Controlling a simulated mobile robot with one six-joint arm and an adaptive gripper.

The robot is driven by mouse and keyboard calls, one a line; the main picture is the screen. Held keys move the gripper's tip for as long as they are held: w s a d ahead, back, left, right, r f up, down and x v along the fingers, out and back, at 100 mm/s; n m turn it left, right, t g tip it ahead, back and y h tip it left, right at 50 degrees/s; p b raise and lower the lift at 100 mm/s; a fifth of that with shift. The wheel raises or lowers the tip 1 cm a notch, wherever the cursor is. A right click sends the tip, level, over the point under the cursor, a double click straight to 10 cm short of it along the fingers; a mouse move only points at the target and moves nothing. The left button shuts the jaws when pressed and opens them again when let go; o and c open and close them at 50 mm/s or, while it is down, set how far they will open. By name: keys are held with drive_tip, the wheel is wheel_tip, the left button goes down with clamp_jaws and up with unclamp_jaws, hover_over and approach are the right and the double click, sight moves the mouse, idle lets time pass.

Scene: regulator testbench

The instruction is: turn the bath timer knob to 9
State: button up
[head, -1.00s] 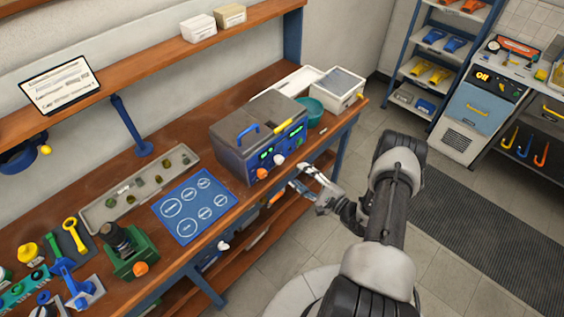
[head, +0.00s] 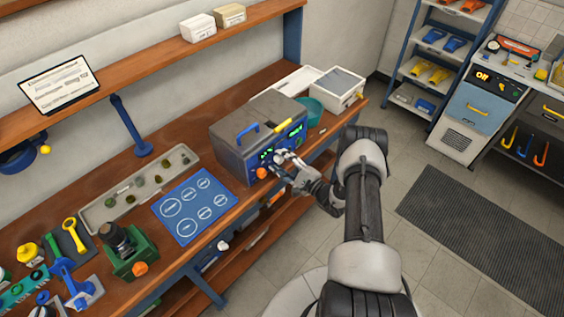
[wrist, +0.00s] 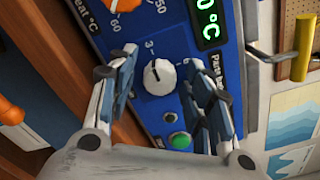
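The bath unit (head: 240,128) is a grey box with a blue handle and a blue front panel on the bench. In the wrist view, the white timer knob (wrist: 159,77) sits on the blue panel, its dark pointer mark up and slightly left, near a printed 3. Other scale figures are too small or hidden to read surely. My gripper (wrist: 158,86) is open, one finger on each side of the knob, with gaps showing. In the head view my gripper (head: 284,166) is at the panel and largely hides the knob.
An orange heat knob (wrist: 125,3) and a lit green °C display (wrist: 208,22) lie above the timer knob. A green button (wrist: 180,140) is below it, near the right finger. A yellow handle (wrist: 304,48) sticks out at the right. A teal bowl (head: 309,108) stands beside the unit.

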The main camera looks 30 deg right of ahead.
drive_tip(key=c, duration=0.9)
